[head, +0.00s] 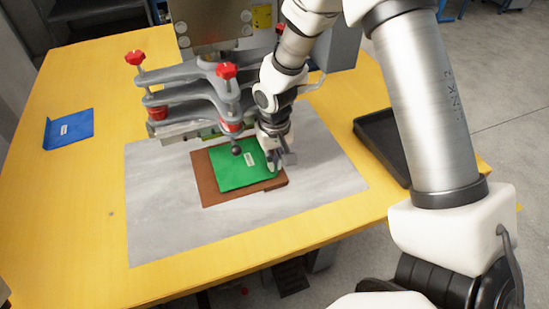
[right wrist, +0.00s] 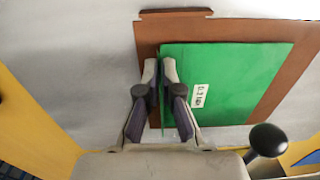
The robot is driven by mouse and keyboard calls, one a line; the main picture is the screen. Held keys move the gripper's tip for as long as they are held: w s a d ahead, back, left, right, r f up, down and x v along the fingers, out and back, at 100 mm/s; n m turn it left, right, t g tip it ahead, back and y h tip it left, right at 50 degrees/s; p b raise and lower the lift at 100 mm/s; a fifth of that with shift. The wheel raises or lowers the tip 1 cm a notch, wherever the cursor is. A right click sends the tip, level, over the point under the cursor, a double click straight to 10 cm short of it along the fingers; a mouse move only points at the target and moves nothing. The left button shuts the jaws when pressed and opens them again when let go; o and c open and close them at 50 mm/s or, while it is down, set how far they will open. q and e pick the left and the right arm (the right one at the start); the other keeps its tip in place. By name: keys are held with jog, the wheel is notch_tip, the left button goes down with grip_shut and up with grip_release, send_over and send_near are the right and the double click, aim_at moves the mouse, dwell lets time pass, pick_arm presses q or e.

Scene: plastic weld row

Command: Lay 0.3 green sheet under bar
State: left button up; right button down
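The green sheet (head: 240,170) with a small white label lies over a brown board (head: 208,190) in front of the grey press. In the right wrist view the green sheet (right wrist: 235,75) has an upturned edge standing between my right gripper's fingers (right wrist: 161,72), which are closed around it. In the head view my right gripper (head: 276,163) is at the sheet's right side. The press's bar (head: 185,127) is above and behind the sheet; how far the sheet's far edge reaches under it is hidden. My left gripper is not in view.
A blue sheet (head: 68,128) with an upturned edge lies on the yellow table (head: 60,210) at left. A black tray (head: 372,135) sits at the right edge. Red knobs (head: 226,70) and a black ball-ended lever (head: 236,149) stick out. The grey mat (head: 160,220) is clear in front.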

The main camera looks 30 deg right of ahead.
jog(key=shift+s, duration=0.1)
jog(key=shift+w+f, duration=0.15)
jog(key=shift+w, duration=0.05)
jog(key=shift+s, duration=0.15)
jog(key=shift+p, duration=0.5)
dwell(0.4)
dwell(0.6)
jog(key=shift+f, duration=0.1)
jog(key=c, duration=1.2)
grip_release()
jog(key=shift+c, duration=0.2)
